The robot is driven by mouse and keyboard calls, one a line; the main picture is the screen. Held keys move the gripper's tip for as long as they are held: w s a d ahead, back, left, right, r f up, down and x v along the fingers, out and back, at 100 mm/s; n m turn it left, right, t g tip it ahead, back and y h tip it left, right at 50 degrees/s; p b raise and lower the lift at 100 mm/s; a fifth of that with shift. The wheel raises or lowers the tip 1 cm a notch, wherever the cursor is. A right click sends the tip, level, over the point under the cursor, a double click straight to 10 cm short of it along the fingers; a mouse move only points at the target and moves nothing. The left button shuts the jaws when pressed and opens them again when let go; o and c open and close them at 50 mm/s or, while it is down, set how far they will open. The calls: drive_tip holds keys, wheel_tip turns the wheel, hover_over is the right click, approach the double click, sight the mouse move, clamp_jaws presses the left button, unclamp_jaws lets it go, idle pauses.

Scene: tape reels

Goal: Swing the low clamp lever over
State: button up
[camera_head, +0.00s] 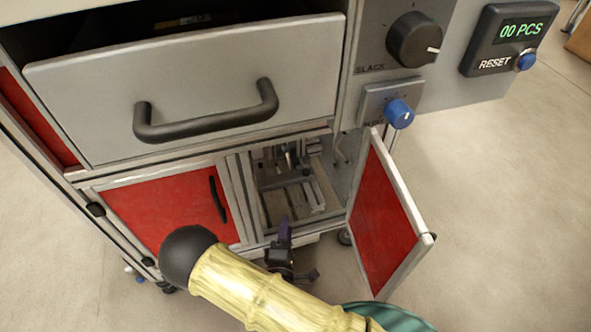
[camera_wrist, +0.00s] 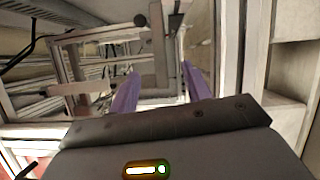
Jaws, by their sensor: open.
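My gripper (camera_head: 284,232) is at the open cabinet doorway, low under the drawer. In the wrist view its two purple fingers (camera_wrist: 160,88) are apart, with nothing seen between them. Ahead of them inside the cabinet is a grey metal assembly (camera_wrist: 158,50) with an upright bar and a small dark round knob (camera_wrist: 140,20). It looks like the clamp, but I cannot tell for sure which part is the lever. The fingers appear short of it. In the head view the metal assembly (camera_head: 290,158) is small and partly in shadow.
The red cabinet door (camera_head: 383,215) stands open on the right. A closed red door (camera_head: 165,205) is on the left. The grey drawer (camera_head: 190,90) above is partly open, with a black handle. A control panel (camera_head: 375,60) with knobs is at upper right. Open floor lies right.

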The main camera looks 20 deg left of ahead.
drive_tip(key=shift+w, duration=0.1)
drive_tip(key=shift+a, duration=0.1)
drive_tip(key=b, duration=0.9)
approach(292, 179)
drive_tip(key=w+a, duration=0.1)
drive_tip(key=w, duration=0.8)
drive_tip(key=shift+w+a, duration=0.2)
drive_tip(key=shift+w, duration=0.25)
drive_tip(key=shift+r, duration=0.1)
drive_tip(key=shift+s, duration=0.15)
clamp_jaws()
drive_tip(key=shift+a, duration=0.1)
